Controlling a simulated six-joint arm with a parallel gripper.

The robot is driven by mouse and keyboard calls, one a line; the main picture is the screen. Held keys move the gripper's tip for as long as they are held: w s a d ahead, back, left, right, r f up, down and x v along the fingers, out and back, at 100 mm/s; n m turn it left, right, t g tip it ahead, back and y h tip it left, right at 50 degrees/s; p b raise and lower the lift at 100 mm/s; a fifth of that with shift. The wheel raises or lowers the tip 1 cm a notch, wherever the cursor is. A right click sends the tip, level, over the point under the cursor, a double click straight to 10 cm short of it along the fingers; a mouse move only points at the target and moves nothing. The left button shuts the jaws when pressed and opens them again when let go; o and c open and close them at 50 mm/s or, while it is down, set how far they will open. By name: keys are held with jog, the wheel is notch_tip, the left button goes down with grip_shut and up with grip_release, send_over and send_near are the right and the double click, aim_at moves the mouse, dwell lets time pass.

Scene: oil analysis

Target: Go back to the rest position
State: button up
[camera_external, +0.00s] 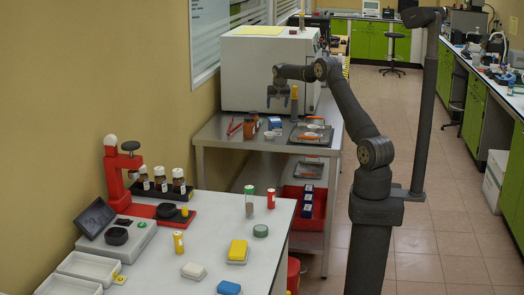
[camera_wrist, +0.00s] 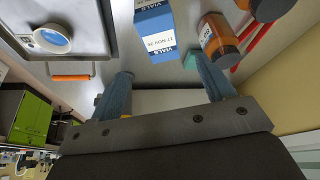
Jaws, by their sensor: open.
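My gripper (camera_external: 282,98) hangs over the metal side table (camera_external: 215,130), in front of the large white cabinet (camera_external: 265,70). In the wrist view my gripper (camera_wrist: 163,82) has its two fingers wide apart, with nothing held between them. A blue and white vials box (camera_wrist: 155,32) lies beyond the fingertips; it also shows in the external view (camera_external: 274,123). An amber bottle (camera_wrist: 218,40) is beside the box, near the right finger.
Red sticks (camera_wrist: 260,40) lie at the right. A front white table (camera_external: 210,225) holds bottles, a red stand and colored boxes.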

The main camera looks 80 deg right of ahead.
aim_at(275, 119)
jog(key=x, duration=1.2)
jog(key=shift+r, duration=1)
